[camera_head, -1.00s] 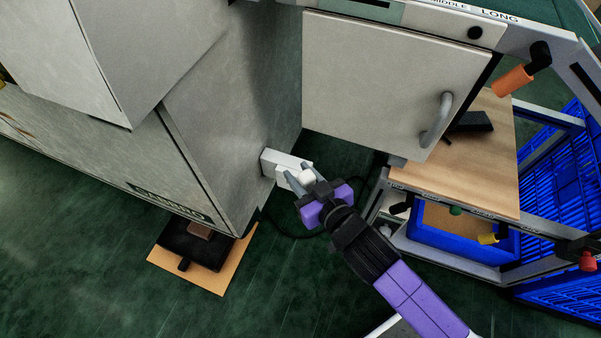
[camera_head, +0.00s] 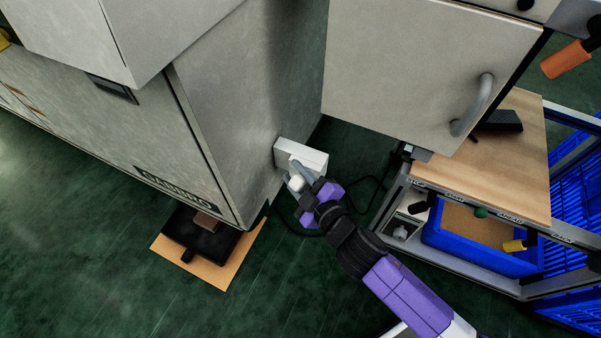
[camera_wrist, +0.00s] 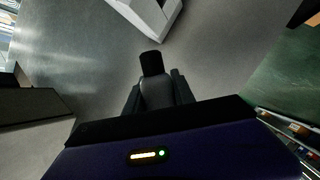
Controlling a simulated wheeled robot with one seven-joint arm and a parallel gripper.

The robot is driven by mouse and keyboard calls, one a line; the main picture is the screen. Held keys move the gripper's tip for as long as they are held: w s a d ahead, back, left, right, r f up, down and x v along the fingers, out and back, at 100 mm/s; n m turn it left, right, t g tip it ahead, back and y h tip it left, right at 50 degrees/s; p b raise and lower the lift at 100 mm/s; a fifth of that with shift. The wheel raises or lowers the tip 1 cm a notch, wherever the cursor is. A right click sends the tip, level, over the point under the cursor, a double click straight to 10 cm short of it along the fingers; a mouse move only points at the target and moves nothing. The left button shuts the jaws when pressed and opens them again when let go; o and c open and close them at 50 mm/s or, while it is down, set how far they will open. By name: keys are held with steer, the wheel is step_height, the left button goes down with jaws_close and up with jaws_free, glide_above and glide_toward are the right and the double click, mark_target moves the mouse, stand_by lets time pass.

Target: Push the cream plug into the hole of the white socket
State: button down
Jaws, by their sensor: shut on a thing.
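The white socket (camera_head: 311,156) is a box fixed to the side of the grey machine, low near its corner. Its hole cannot be made out. My gripper (camera_head: 300,176) is shut on the cream plug (camera_head: 296,184), just below the socket's front in the head view. Whether the plug touches the socket cannot be told. In the wrist view the socket (camera_wrist: 154,14) is at the top edge, beyond my gripper (camera_wrist: 157,88). A shaded grey body with a black end lies between the fingers there, apart from the socket in the picture.
The grey machine wall (camera_head: 240,100) rises beside the socket. A grey cabinet door (camera_head: 425,70) with a handle overhangs at upper right. A wooden-topped cart (camera_head: 505,165) with a blue bin (camera_head: 455,250) stands to the right. A black cable (camera_head: 366,205) hangs behind my gripper.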

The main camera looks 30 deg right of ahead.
steer(key=a+f+n+t+y+b, duration=0.1)
steer(key=a+f+n+y+b, duration=0.4)
steer(key=f+n, duration=0.6)
steer(key=shift+w+a+f+n+b, duration=0.15)
steer(key=shift+w+a+n+b, duration=0.2)
steer(key=shift+n, duration=0.25)
steer(key=shift+w+d+p, duration=0.25)
steer(key=shift+w+d, duration=0.3)
steer(key=shift+d, duration=0.25)
steer(key=shift+w+d+p, duration=0.25)
steer(key=shift+w+d, duration=0.35)
steer(key=shift+d, duration=0.2)
steer(key=shift+w+d+p, duration=0.25)
steer(key=shift+w+d, duration=0.3)
steer(key=shift+d, duration=0.25)
steer(key=shift+w+d, duration=0.55)
steer(key=shift+d, duration=0.2)
steer(key=shift+w+d, duration=0.5)
steer(key=shift+d, duration=0.2)
stand_by(0.4)
steer(key=c, duration=1)
jaws_free()
steer(key=shift+o, duration=0.2)
